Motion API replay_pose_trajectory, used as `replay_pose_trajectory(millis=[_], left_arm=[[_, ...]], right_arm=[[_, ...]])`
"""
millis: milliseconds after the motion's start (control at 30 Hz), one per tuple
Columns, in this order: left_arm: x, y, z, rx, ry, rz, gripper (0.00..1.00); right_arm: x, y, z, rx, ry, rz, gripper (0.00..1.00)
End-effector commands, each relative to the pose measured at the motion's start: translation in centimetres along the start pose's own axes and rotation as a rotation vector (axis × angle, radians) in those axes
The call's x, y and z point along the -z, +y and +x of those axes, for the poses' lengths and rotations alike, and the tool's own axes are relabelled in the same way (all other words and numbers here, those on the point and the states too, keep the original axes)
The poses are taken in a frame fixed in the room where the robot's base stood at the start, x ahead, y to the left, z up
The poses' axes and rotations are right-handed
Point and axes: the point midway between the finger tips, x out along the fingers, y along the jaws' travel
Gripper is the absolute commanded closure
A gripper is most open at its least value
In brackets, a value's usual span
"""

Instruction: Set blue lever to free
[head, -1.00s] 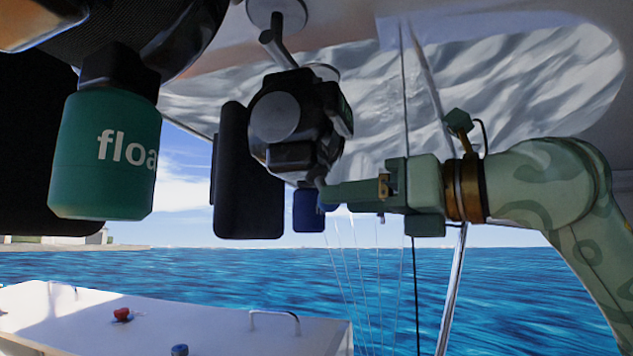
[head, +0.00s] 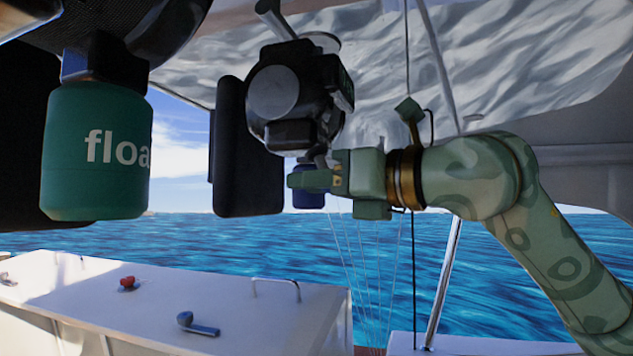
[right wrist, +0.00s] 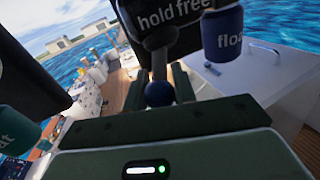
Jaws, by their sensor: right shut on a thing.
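In the right wrist view, a lever with a dark blue ball knob (right wrist: 158,94) hangs below a black housing (right wrist: 172,22) lettered "hold free". The knob sits between the two fingers of my right gripper (right wrist: 160,88), which is shut on it. Which word the lever points at is hard to tell. In the head view, my right gripper (head: 305,179) reaches in from the right, just under the black housing (head: 295,98). The knob is hidden there behind the fingers. No left gripper shows clearly in the head view.
A green float (head: 95,180) hangs at left and a blue float (head: 308,197) behind my right gripper. A black panel (head: 248,155) hangs beside the housing. A white box top (head: 90,305) below carries a red knob (head: 128,283), a blue-grey handle (head: 197,326) and a metal rail.

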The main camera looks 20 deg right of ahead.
Motion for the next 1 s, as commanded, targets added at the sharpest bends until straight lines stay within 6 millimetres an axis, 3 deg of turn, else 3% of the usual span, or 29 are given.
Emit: replay_pose_trajectory(millis=[367,1000], left_arm=[[-0.1,0.1,0.7,-0.001,-0.001,0.001,0.64],[0.0,0.1,0.0,-0.001,0.000,0.000,0.64]], right_arm=[[0.1,-0.6,0.0,-0.062,-0.026,-0.099,0.96],[-0.3,-2.9,0.6,-0.334,-0.128,-0.534,0.96]])
